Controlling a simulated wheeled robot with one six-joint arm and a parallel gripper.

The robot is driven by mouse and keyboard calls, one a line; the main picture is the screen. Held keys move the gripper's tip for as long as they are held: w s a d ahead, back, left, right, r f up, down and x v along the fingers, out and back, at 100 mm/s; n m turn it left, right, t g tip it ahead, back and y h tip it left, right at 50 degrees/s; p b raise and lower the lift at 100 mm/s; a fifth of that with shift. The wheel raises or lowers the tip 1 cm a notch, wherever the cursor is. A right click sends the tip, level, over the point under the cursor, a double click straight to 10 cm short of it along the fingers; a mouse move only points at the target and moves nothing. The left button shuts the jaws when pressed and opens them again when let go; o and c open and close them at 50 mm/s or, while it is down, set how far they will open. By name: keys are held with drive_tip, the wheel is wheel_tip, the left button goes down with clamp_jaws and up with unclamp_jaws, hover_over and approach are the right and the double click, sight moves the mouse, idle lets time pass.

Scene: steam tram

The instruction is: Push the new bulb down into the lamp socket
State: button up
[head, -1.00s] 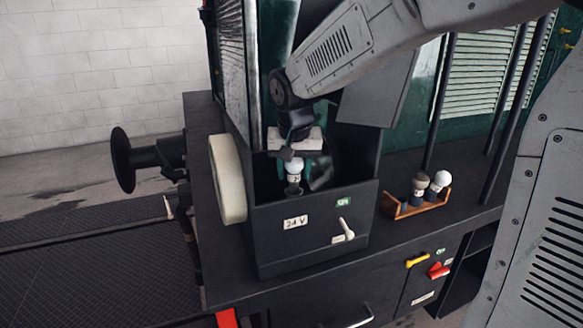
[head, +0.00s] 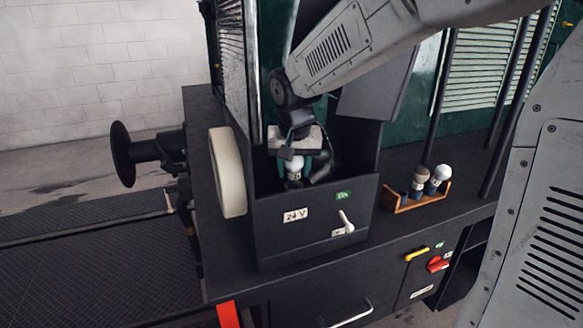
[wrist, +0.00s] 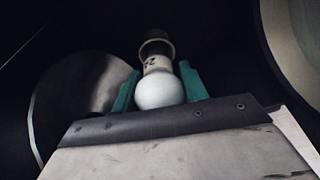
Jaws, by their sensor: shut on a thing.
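The new bulb, with a white globe and a pale marked collar, shows inside the lamp box (head: 282,238) in the head view and in the wrist view (wrist: 159,92). My gripper (head: 292,165) reaches into the box from above, and its green fingers (wrist: 157,88) are shut on the bulb's globe. The bulb's base end meets a dark round socket (wrist: 156,46) in the wrist view. I cannot tell how deep the base sits in it. The box's front wall hides the socket's lower part in the head view.
A curved reflector (wrist: 75,92) stands beside the bulb. The box front carries a white lever (head: 346,222) and a 24 V label (head: 295,215). A wooden rack (head: 412,203) with two bulbs, one darkened and one white, stands right of the box. A round cream lens (head: 227,172) is at its left.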

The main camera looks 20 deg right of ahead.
drive_tip(key=shift+f, duration=0.95)
drive_tip(key=o, duration=1.5)
drive_tip(key=shift+o, duration=0.2)
drive_tip(key=shift+r, duration=0.1)
drive_tip(key=shift+r, duration=2.95)
